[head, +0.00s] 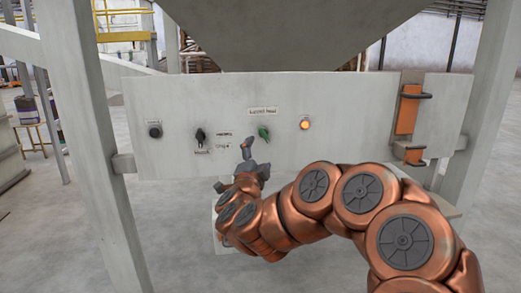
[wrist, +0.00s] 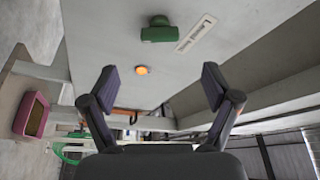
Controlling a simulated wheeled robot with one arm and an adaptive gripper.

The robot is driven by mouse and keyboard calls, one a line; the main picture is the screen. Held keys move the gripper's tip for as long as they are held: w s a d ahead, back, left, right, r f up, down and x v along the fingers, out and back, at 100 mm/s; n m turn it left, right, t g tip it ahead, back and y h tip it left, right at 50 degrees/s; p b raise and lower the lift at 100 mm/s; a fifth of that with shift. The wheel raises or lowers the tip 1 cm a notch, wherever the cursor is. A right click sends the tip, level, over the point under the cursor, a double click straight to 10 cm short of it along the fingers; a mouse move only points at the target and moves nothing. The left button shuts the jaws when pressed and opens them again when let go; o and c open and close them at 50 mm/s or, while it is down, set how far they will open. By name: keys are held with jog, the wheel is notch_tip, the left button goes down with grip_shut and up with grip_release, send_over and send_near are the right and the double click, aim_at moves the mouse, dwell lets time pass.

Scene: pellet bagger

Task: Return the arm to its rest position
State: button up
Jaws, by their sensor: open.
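My gripper (head: 234,167) is in front of the lower middle of the grey control panel (head: 365,105), below the green switch (head: 264,132). Its fingers are spread apart with nothing between them. In the wrist view my gripper (wrist: 160,88) also shows open, with the panel face (wrist: 105,35) beyond it. The green switch (wrist: 158,32) is above the fingers there, and the lit orange lamp (wrist: 142,70) shows between them. My arm reaches in from the lower right of the head view, bent. The gripper appears apart from the switches.
The panel also carries a black button (head: 154,130), a black selector (head: 200,135) and an orange bracket (head: 407,115) at right. Grey posts (head: 92,130) stand at both sides. A hopper (head: 290,30) hangs above. Open floor (head: 60,230) lies at the left.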

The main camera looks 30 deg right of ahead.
jog(key=shift+s+a, duration=0.2)
jog(key=shift+s, duration=0.1)
dwell(0.4)
jog(key=w+a+r+n+t+y+p, duration=0.1)
jog(key=a+r+n+y+p, duration=0.3)
jog(key=a, duration=0.3)
jog(key=w+a+r+n+t+y+p, duration=0.1)
jog(key=w+a+n+y+p, duration=0.1)
jog(key=a+n+y+p, duration=0.35)
jog(key=s+a+n+g+y+p, duration=0.55)
jog(key=s+a+n+y, duration=0.2)
jog(key=a, duration=0.55)
jog(key=s+d+r+n+g+h+p, duration=0.1)
jog(key=s+g+p, duration=0.5)
jog(key=s, duration=1.1)
jog(key=s+d+r+n+g+h+p, duration=0.2)
jog(key=s+g+p, duration=0.5)
jog(key=s, duration=1.1)
jog(key=shift+d+r+n+p, duration=0.2)
jog(key=shift+d+n+p, duration=0.3)
jog(key=shift+d, duration=0.5)
